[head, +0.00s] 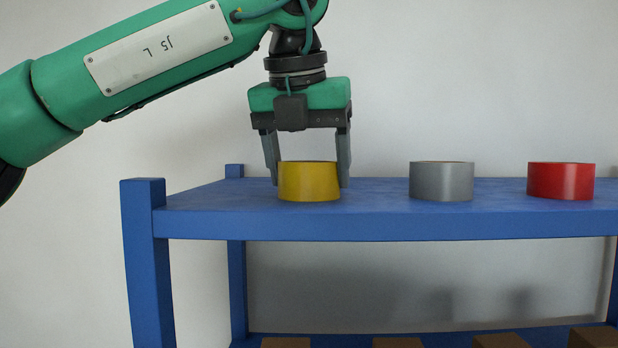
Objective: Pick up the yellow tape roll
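The yellow tape roll (309,182) lies flat on the top board of the blue shelf (400,226), near its left end. My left gripper (308,180) comes down from above, with its two grey fingers spread apart. One finger is at the left side of the roll and the other at its right side, partly behind it. The fingertips reach nearly to the board. I cannot tell whether the fingers touch the roll. My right gripper is not in view.
A grey tape roll (441,182) and a red tape roll (561,181) stand to the right on the same board, with gaps between. Blue posts (147,270) hold the shelf. Brown boxes (500,341) show on the lower level. A pale wall is behind.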

